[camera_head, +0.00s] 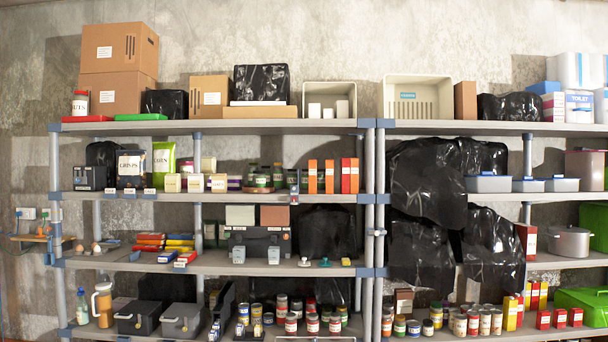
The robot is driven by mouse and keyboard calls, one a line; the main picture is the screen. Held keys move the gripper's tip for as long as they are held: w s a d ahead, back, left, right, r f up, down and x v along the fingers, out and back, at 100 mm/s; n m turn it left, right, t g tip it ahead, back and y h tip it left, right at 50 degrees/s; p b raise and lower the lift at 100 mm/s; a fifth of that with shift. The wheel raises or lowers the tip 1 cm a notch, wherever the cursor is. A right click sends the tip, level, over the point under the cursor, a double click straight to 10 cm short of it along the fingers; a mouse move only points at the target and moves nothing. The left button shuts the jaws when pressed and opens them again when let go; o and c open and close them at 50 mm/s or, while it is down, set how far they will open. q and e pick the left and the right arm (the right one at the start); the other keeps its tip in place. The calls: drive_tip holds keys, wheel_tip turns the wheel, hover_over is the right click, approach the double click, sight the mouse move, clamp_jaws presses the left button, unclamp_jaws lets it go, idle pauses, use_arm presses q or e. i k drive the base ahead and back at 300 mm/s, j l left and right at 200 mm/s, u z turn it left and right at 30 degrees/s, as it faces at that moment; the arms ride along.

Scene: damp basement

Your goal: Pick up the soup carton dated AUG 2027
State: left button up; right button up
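No date can be read on any package at this size, so I cannot tell which is the soup carton dated AUG 2027. Upright orange cartons (313,178) and red cartons (350,176) stand side by side on the second shelf of the left rack. A larger red carton (526,241) stands on the right rack, beside a pot. Smaller yellow and red boxes (510,313) stand at the lower right. Which of these hold soup cannot be told. Neither of my grippers is in view.
Two grey racks (210,126) stand side by side against a concrete wall. Black plastic sheets (425,185) hang over part of the right rack. Jars and tins (291,323) crowd the low shelves. A grey pot (570,242) stands at right. Some shelf fronts are bare.

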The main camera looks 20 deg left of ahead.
sight(329, 163)
drive_tip(key=i+j+u, duration=0.1)
drive_tip(key=i+u, duration=0.2)
drive_tip(key=i, duration=0.9)
drive_tip(key=i+l+u, duration=0.15)
drive_tip(key=i+u, duration=0.15)
drive_tip(key=i, duration=0.9)
